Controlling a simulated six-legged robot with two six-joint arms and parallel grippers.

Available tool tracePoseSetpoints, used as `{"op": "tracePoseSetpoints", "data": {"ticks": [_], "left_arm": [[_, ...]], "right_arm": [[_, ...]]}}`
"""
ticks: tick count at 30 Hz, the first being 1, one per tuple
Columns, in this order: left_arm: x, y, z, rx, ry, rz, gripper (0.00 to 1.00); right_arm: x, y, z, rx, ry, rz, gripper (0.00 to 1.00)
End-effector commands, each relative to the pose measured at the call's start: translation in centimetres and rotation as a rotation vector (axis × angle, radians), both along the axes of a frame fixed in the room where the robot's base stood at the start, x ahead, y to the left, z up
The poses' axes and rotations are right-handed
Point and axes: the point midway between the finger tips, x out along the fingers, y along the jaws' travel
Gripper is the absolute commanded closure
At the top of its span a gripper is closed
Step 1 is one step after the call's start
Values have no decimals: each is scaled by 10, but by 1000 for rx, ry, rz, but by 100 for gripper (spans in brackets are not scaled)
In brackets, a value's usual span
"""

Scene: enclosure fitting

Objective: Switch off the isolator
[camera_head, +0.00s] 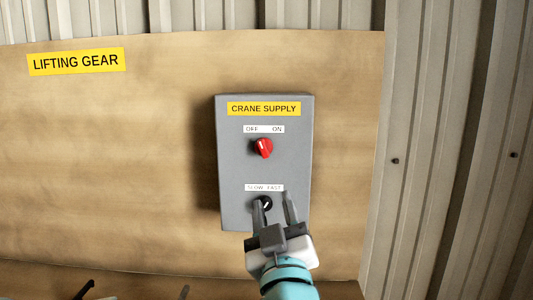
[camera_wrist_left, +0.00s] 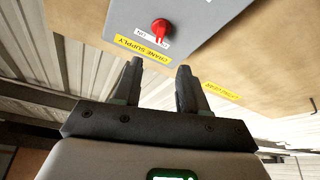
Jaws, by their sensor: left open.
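The isolator is a red rotary knob (camera_head: 263,148) on a grey box (camera_head: 230,165) labelled CRANE SUPPLY, under a label (camera_head: 264,129) reading OFF and ON. Its white mark leans up and left, toward the OFF side. The knob also shows in the left wrist view (camera_wrist_left: 160,27), beyond the fingertips. My left gripper (camera_head: 274,203) is open and empty, below the red knob, in front of the lower part of the box. Its fingers show in the wrist view (camera_wrist_left: 160,82). I cannot tell their distance from the box. My right gripper is not in view.
A black knob (camera_head: 265,204) under a SLOW/FAST label (camera_head: 264,187) is partly hidden by my left finger. The box is on a wooden board (camera_head: 120,170) with a LIFTING GEAR sign (camera_head: 76,61). Corrugated metal wall (camera_head: 420,110) lies right.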

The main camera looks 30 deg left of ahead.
Motion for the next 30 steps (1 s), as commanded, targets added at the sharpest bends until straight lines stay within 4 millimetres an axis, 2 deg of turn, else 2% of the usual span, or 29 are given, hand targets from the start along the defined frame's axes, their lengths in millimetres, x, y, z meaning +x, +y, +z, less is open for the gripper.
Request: {"op": "tracePoseSetpoints", "data": {"ticks": [5, 15, 21, 30], "left_arm": [[14, 14, 12, -2, 0, 5, 57], [72, 62, 41, 0, 0, 3, 57], [99, 83, 53, 0, -1, 0, 57], [114, 95, 57, 0, 1, -1, 57]], "right_arm": [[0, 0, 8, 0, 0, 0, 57], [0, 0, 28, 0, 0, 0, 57], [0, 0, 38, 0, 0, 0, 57], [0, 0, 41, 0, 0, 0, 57]]}}
